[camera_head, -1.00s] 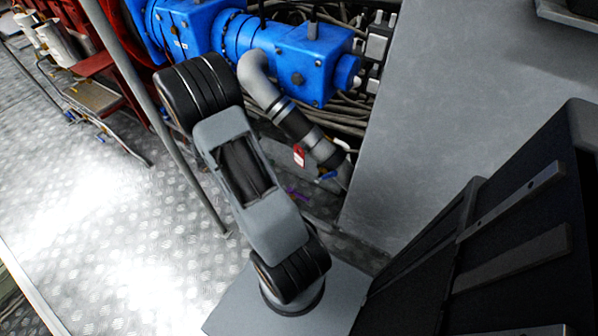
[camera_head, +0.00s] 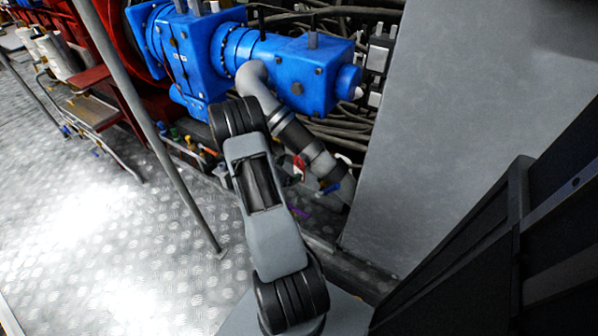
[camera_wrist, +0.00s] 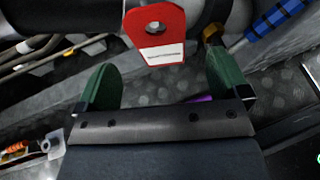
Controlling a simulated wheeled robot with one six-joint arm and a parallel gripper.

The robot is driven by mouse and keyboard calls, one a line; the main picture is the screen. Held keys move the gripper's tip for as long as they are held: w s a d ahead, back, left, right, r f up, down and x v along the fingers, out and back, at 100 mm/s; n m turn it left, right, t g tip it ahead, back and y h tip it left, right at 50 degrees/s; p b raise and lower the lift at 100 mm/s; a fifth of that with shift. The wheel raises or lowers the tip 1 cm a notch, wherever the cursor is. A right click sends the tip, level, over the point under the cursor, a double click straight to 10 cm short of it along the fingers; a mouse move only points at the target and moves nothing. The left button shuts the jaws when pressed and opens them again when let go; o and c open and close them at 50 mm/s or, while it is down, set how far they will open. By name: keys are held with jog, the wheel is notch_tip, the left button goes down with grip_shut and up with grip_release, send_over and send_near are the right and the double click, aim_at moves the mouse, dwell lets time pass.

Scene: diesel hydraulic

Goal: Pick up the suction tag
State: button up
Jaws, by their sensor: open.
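The suction tag is a red plate with a hole and a white label strip. In the wrist view the tag (camera_wrist: 156,35) hangs at top centre, in front of a dark pipe. In the head view the tag (camera_head: 299,167) is small, beside the grey and black pipe and partly hidden by my arm. My gripper (camera_wrist: 160,80) shows two green fingers spread apart with nothing between them. The tag appears just beyond the fingertips, roughly centred between them. I cannot tell the exact gap.
A grey cabinet wall (camera_head: 440,110) is on the right. A purple item (camera_wrist: 203,99) lies low behind the right finger.

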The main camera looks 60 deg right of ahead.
aim_at(299, 167)
jog(key=shift+b+x, duration=1.1)
jog(key=shift+x, duration=1.5)
jog(key=shift+r, duration=0.2)
jog(key=shift+c, duration=0.2)
jog(key=c, duration=1)
jog(key=shift+r, duration=0.1)
